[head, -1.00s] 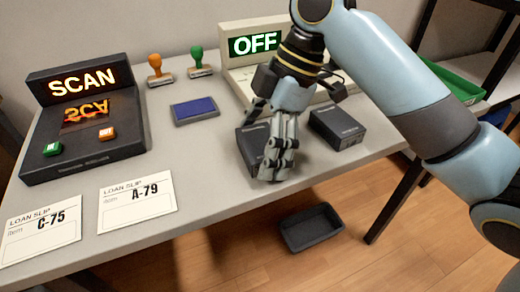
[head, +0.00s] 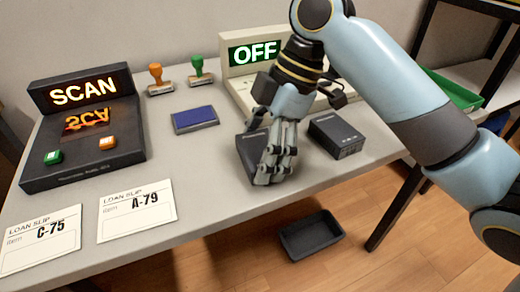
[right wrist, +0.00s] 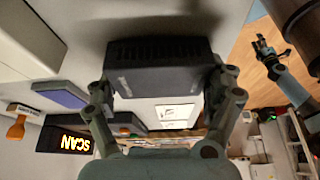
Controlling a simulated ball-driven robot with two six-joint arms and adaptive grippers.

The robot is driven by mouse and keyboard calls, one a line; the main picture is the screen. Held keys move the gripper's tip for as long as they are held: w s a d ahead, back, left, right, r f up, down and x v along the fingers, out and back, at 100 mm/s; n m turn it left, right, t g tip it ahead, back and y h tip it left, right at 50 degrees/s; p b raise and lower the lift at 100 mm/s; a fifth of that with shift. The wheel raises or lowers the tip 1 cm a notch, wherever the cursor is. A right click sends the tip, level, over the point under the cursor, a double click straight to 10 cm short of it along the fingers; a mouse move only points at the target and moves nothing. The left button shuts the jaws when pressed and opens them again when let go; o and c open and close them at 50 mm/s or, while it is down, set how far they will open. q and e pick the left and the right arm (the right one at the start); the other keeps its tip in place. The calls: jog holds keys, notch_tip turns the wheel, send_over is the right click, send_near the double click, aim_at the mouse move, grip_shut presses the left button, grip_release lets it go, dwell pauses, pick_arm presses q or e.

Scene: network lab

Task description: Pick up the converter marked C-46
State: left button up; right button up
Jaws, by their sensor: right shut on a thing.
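Two black box-shaped converters are on the grey table in the head view. My right gripper (head: 272,172) is shut on the left one (head: 248,154), which also shows between the fingers in the right wrist view (right wrist: 160,66). The fingers hide part of this box in the head view, and its marking is too small to read. I cannot tell whether it touches the table. The other converter (head: 337,137) stands just right of my gripper, apart from it; its marking is unreadable too. My left gripper (right wrist: 264,48) shows small at the right of the right wrist view.
A SCAN device (head: 84,130) stands at the left and an OFF device (head: 252,54) behind my right gripper. A blue ink pad (head: 195,118), two stamps and loan slips C-75 (head: 40,240) and A-79 (head: 137,210) lie around. A dark bin (head: 312,236) is on the floor.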

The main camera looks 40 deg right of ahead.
aim_at(251, 150)
jog(key=shift+r, duration=0.55)
notch_tip(251, 150, up, 3)
jog(key=shift+f+p, duration=0.1)
jog(key=shift+p, duration=0.6)
jog(key=s+d+r+p, duration=0.6)
jog(key=s+d+r, duration=0.1)
jog(key=s+d, duration=0.1)
jog(key=shift+d+p, duration=0.15)
jog(key=shift+p, duration=0.25)
